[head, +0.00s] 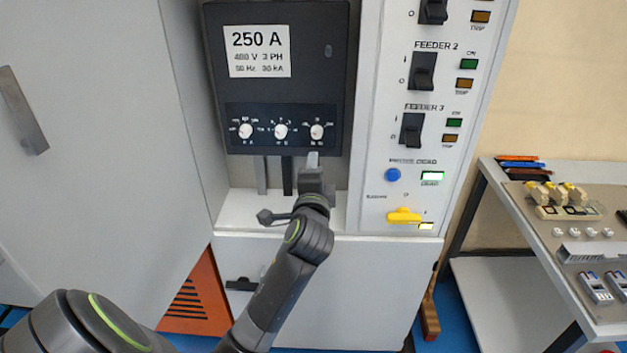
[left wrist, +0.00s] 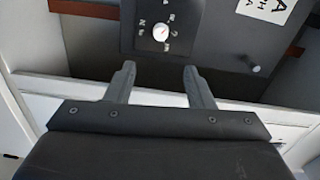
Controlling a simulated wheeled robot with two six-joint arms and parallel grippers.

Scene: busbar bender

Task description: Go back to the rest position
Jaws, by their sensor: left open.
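My left arm reaches up from the bottom of the head view. My left gripper (head: 313,163) is just below the right dial (head: 316,131) of the black 250 A breaker (head: 280,80), overlapping its lower edge in that view. In the left wrist view, my left gripper (left wrist: 161,78) has its two fingers spread with nothing between them. A white-centred dial (left wrist: 161,32) on the dark breaker face shows beyond the fingertips, apart from them. My right gripper is in neither view.
Right of the breaker is a white panel with black feeder switches (head: 422,72), a blue button (head: 392,175) and a yellow handle (head: 403,215). A grey cabinet door (head: 90,130) stands at the left. A bench (head: 520,215) with small parts stands at the right.

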